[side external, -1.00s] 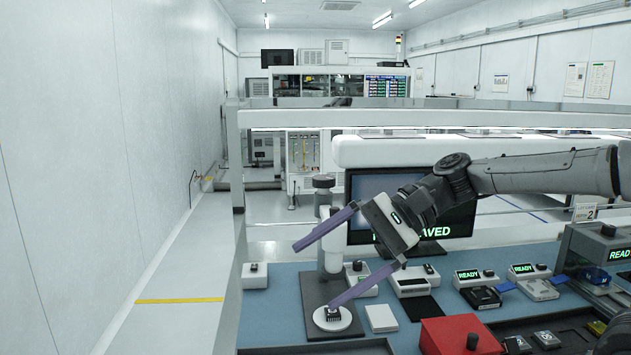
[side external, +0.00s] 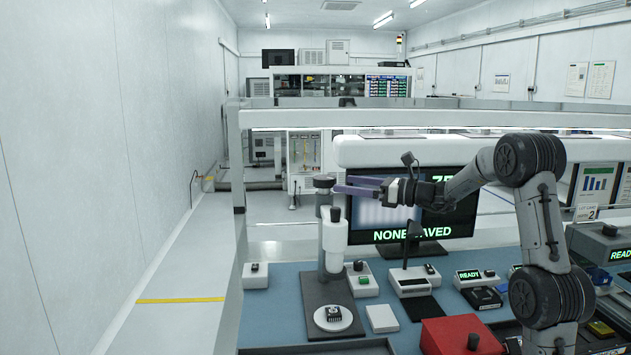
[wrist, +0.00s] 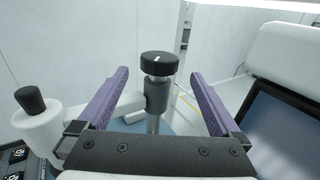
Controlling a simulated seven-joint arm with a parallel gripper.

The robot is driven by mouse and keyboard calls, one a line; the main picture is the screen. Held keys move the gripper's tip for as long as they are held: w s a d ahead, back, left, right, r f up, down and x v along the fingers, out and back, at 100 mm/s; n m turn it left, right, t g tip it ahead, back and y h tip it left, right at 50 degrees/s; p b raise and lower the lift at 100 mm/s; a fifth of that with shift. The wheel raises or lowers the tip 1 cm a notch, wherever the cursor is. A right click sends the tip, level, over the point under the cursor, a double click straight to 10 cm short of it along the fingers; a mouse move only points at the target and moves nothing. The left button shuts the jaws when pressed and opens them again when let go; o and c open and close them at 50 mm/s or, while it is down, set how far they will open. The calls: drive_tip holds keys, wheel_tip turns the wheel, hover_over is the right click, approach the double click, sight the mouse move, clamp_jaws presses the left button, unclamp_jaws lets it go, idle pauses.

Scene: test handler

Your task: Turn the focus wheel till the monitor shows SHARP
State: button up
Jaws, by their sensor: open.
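The focus wheel is a black knob with a white mark, on top of the grey post behind the microscope (side external: 334,240). It shows in the side view (side external: 324,182) and in the wrist view (wrist: 158,64). My gripper (side external: 345,185) is level at about wheel height, just right of the wheel. In the wrist view its two purple fingers (wrist: 160,75) are open, with the wheel ahead between their tips and a gap on both sides. The monitor (side external: 448,218) shows a blurred pale picture and NONE SAVED in green; a large green number is partly hidden by my arm.
The microscope's white tube with a black top (wrist: 30,98) stands left of my fingers in the wrist view. A chip lies on the round white stage (side external: 321,321). A red box (side external: 440,340) and several small devices stand on the blue bench. Space above the wheel is clear.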

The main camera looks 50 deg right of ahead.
sight(315, 180)
drive_tip(key=x, duration=1)
drive_tip(key=shift+s+a, duration=0.1)
drive_tip(key=c, duration=1.3)
